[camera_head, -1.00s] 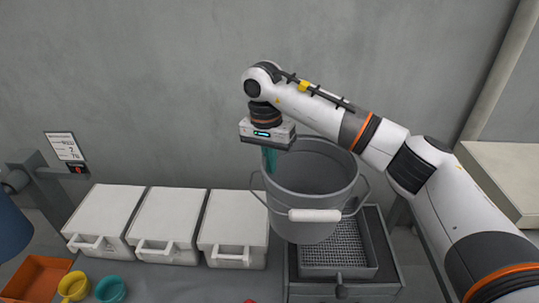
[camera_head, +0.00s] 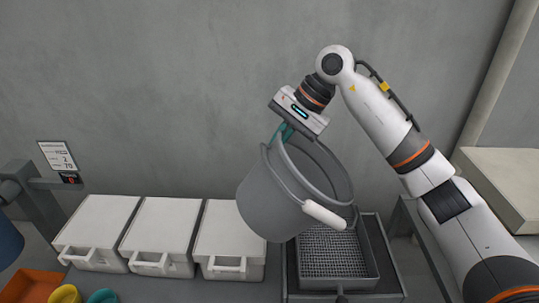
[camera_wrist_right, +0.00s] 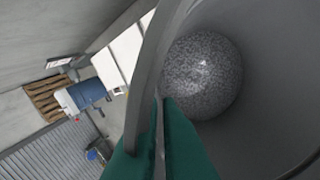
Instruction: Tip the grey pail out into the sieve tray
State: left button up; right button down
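The grey pail (camera_head: 268,205) hangs tilted in the head view, its mouth turned toward the upper right. Its white handle grip (camera_head: 324,215) hangs at the front right. My right gripper (camera_head: 285,133) is shut on the pail's rim at the upper left; its teal fingers pinch the wall in the right wrist view (camera_wrist_right: 160,140). Inside the pail, a speckled grey round area (camera_wrist_right: 202,76) shows; I cannot tell whether it is contents or the bare bottom. The sieve tray (camera_head: 332,252), with a dark mesh, sits below and to the right of the pail. My left gripper is not in view.
Several white lidded boxes (camera_head: 163,232) stand in a row left of the tray. An orange bin (camera_head: 32,286), a yellow cup (camera_head: 65,294) and a teal cup (camera_head: 102,297) are at the lower left. A concrete wall (camera_head: 180,90) rises behind.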

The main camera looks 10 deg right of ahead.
aim_at(343, 175)
jog(key=d+y+b, duration=0.2)
jog(key=s+d+t+y+b, duration=0.1)
jog(key=d+y+b, duration=0.1)
jog(key=shift+b, duration=0.4)
jog(key=d+f+y+b, duration=0.2)
jog(key=d+b, duration=0.1)
jog(key=b, duration=0.3)
jog(key=s+d+f+t+y+b, duration=0.1)
jog(key=d+f+y+b, duration=0.1)
jog(key=b, duration=0.5)
jog(key=s+d+f+y+b, duration=0.1)
jog(key=d+f+y+b, duration=0.1)
jog(key=b, duration=0.4)
jog(key=shift+s+d+f+t, duration=0.1)
jog(key=shift+d+f+t, duration=0.2)
jog(key=shift+d+f, duration=0.65)
jog(key=shift+s+d+f+y+b, duration=0.15)
jog(key=shift+d+f+y+b, duration=0.3)
jog(key=shift+b, duration=0.8)
jog(key=shift+a, duration=0.1)
